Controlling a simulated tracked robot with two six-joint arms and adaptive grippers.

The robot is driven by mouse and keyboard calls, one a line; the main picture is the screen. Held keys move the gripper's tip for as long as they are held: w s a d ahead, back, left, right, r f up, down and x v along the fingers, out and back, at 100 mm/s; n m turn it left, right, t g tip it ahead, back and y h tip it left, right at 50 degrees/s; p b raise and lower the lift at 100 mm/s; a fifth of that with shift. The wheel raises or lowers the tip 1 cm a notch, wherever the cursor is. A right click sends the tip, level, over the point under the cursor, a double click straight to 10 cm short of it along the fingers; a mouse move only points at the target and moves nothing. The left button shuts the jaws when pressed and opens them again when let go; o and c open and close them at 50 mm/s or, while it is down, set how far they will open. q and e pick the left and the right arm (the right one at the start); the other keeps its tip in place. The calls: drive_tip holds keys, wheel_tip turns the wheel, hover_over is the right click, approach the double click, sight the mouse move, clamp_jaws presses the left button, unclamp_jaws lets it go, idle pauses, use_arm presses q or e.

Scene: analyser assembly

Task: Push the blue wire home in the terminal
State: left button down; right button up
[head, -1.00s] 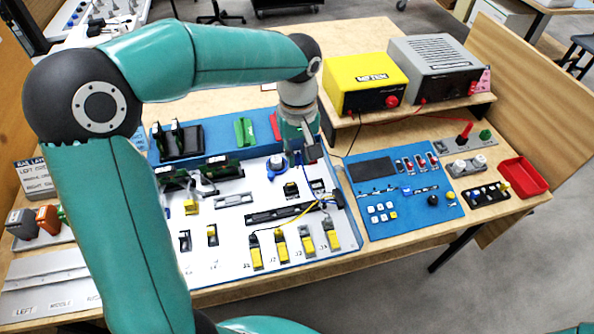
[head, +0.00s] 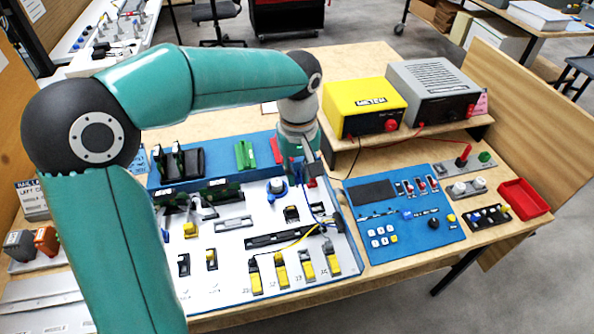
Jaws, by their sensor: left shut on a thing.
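My left gripper (head: 313,180) hangs over the back right of the white board (head: 215,265). Its fingers are shut and point down at the board. The thin blue wire (head: 308,204) runs just below the fingers towards the small dark terminal parts (head: 331,220) at the board's right edge. The fingers hide part of the wire, and its end is too small to tell how deep it sits. My right gripper is out of view.
A blue control panel (head: 402,217) lies to the right. A yellow power box (head: 365,106) and a grey one (head: 433,90) stand on a shelf behind.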

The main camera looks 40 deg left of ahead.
use_arm(q)
drive_tip(key=shift+f, duration=0.1)
drive_tip(key=s+d+f+b, duration=0.1)
drive_tip(key=f+b, duration=0.3)
drive_tip(key=f, duration=0.1)
drive_tip(key=s+d+f+b, duration=0.2)
drive_tip(key=f+b, duration=0.2)
drive_tip(key=b, duration=0.1)
drive_tip(key=s+d+f+b, duration=0.1)
drive_tip(key=d+f+b, duration=0.1)
drive_tip(key=f+b, duration=0.2)
drive_tip(key=shift+s+f+b, duration=0.15)
drive_tip(key=shift+f+b, duration=0.25)
drive_tip(key=shift+f, duration=0.4)
idle(0.4)
drive_tip(key=shift+f+b, duration=1.15)
drive_tip(key=shift+f, duration=0.3)
drive_tip(key=shift+f, duration=0.2)
drive_tip(key=shift+f+b, duration=0.55)
drive_tip(key=shift+b, duration=0.05)
drive_tip(key=shift+f+b, duration=0.35)
drive_tip(key=shift+f, duration=0.05)
